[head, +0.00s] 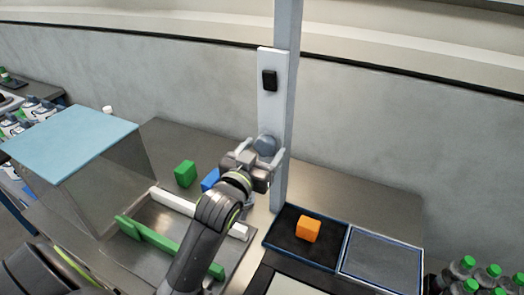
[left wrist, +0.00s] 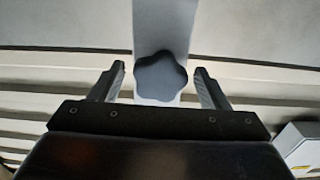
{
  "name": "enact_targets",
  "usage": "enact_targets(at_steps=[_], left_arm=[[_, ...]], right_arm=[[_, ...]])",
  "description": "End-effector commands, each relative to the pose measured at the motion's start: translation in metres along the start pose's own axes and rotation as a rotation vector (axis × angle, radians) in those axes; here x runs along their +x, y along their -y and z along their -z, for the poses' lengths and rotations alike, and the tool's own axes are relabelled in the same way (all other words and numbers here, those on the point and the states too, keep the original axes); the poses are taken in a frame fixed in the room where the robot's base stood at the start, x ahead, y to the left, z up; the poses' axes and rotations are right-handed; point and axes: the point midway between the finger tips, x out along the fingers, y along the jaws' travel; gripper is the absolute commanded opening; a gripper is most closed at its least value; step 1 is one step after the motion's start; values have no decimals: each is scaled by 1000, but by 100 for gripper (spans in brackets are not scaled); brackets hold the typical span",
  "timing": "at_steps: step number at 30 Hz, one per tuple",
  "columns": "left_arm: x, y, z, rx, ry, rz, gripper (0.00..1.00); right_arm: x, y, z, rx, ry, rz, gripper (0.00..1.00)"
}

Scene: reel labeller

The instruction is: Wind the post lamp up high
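A grey lobed knob (head: 265,145) sits low on a white upright plate (head: 271,112) fixed to a grey post (head: 287,60). A small black block (head: 270,80), possibly the lamp, is on the plate well above the knob. My left gripper (head: 261,155) is at the knob, with its fingers apart on either side. In the left wrist view the knob (left wrist: 160,76) shows between the two open fingers (left wrist: 160,82), with a gap on each side. My right gripper is not in view.
An orange cube (head: 308,229) lies in a dark tray beside an empty grey tray (head: 382,262). Green block (head: 185,174) and blue block (head: 210,180) lie left of the arm. A blue-topped clear box (head: 75,140) stands left. Bottles (head: 487,275) are at right.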

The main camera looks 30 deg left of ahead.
Motion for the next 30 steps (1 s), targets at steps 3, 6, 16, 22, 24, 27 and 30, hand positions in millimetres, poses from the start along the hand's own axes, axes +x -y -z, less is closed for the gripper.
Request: enact_targets(at_steps=[3, 6, 16, 22, 24, 27, 30], left_arm=[[0, 0, 0, 0, -1, 0, 71], [0, 0, 0, 0, -1, 0, 71], [-26, 0, -2, -1, -1, 0, 71], [-66, 0, 0, -3, 2, 1, 71], [-76, 0, 2, -2, 5, 0, 71], [-91, 0, 2, -3, 4, 2, 71], [-100, 0, 3, -3, 7, -2, 71]], right_arm=[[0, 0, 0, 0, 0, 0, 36], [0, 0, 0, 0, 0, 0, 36], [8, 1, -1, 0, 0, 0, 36], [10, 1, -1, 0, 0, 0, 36], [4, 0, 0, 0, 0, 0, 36], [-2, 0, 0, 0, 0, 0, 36], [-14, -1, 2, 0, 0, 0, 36]])
